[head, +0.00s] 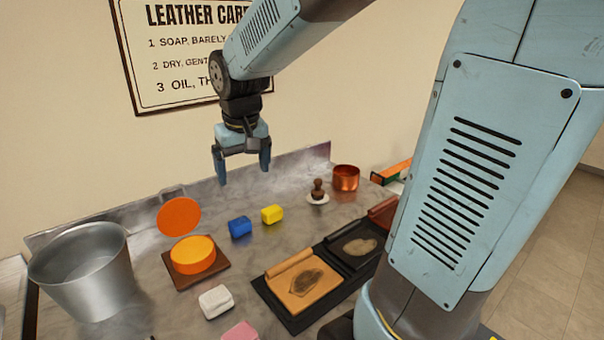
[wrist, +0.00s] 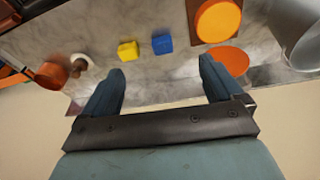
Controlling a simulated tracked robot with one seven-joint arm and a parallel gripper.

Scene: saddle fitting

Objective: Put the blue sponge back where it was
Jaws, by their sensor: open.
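The blue sponge (head: 240,227) lies on the grey metal counter, just left of a yellow sponge (head: 272,214) and apart from it. In the wrist view the blue sponge (wrist: 162,44) shows beyond my fingers, to the right of the yellow sponge (wrist: 128,50). My gripper (head: 242,178) hangs in the air above the back of the counter, its fingers apart and pointing down. Nothing is between the fingers in the wrist view (wrist: 163,85).
An orange tin (head: 193,255) on a brown tile, its orange lid (head: 179,216), and a metal bucket (head: 88,272) stand left. A white block (head: 216,301) and pink block (head: 240,332) lie in front. Leather on dark boards (head: 290,318), a brush (head: 318,191) and copper pot (head: 346,178) are right.

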